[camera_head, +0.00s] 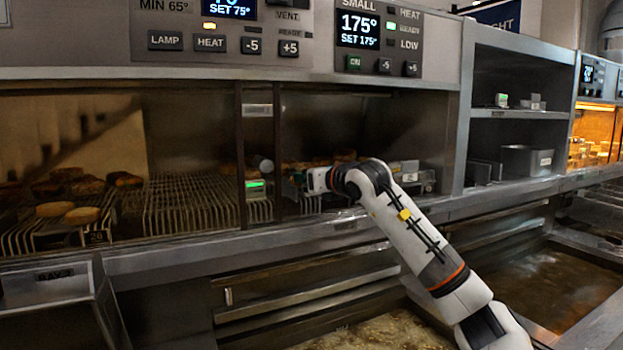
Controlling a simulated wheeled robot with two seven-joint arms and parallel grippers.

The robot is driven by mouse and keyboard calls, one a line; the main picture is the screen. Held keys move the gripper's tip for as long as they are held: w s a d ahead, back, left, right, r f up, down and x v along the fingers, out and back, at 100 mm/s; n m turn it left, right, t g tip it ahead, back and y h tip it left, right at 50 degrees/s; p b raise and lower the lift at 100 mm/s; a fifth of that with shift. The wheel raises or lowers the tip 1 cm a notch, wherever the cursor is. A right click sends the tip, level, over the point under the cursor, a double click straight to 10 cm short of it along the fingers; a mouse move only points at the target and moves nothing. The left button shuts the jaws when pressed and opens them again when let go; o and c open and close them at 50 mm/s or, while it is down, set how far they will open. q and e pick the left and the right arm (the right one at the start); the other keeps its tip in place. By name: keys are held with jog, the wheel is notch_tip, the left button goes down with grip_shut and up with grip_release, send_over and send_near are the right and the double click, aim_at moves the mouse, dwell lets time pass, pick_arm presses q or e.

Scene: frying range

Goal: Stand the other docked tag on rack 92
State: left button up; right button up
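My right gripper (309,181) reaches in from the right to the front of the middle warming bay, its tip pointing left. Its fingers are small and partly hidden, so I cannot tell whether they are open or shut. A small tag with a lit green face (255,184) is at the front of the wire rack (180,205), left of the gripper and apart from it. Another small tag-like item with a green mark (503,100) is on the right-hand shelf. A small dark label (97,237) is on the left rack's front; I cannot read its number. My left gripper is not in view.
Browned food pieces (82,215) lie on the left rack. A grey device (415,178) stands behind my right arm. A metal divider (240,150) separates the bays. Fryer vats with oil (560,285) lie below the front ledge (200,248). A metal pan (527,160) stands at right.

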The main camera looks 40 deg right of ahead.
jog(key=shift+f, duration=0.15)
jog(key=o, duration=1)
jog(key=shift+d, duration=0.1)
jog(key=shift+o, duration=0.2)
